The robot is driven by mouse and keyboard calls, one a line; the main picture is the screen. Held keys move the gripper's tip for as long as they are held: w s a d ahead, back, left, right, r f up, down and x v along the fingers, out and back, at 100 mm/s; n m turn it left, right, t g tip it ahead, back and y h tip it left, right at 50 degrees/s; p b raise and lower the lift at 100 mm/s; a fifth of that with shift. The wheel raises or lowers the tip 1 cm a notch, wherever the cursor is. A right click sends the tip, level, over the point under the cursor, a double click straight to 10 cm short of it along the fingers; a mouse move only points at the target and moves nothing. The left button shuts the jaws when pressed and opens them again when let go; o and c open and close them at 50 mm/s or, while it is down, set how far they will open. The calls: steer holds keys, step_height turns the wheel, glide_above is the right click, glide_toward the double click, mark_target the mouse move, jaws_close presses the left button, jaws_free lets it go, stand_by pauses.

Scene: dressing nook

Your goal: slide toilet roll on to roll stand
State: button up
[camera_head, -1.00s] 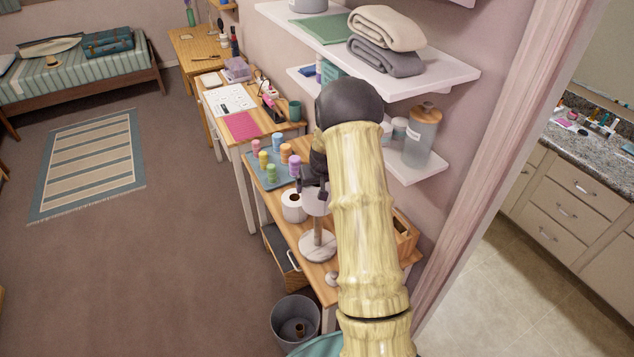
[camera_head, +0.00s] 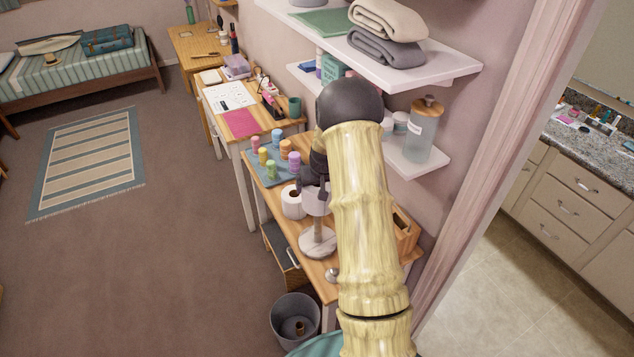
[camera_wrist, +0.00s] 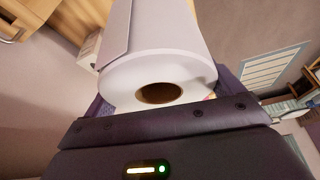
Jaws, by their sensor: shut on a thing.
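A white toilet roll (camera_head: 316,202) is held by my gripper (camera_head: 314,182) over the roll stand. My gripper is shut on it. In the wrist view the roll (camera_wrist: 160,58) fills the upper middle, with its brown core hole facing the camera. The roll stand has a round pale base (camera_head: 318,243) and a short upright post (camera_head: 318,224), which shows below the roll. The post's top is hidden, so I cannot tell whether it is inside the core. A second white roll (camera_head: 292,202) stands on the table just left of the held one.
White shelves (camera_head: 440,74) overhang at right. A grey bin (camera_head: 296,318) stands on the floor.

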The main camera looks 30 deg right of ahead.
steer(key=shift+f, duration=0.15)
steer(key=o, duration=0.7)
steer(key=b+v, duration=0.4)
steer(key=v, duration=1.3)
steer(key=shift+r, duration=0.3)
steer(key=shift+s+a, duration=0.1)
steer(key=shift+a, duration=0.05)
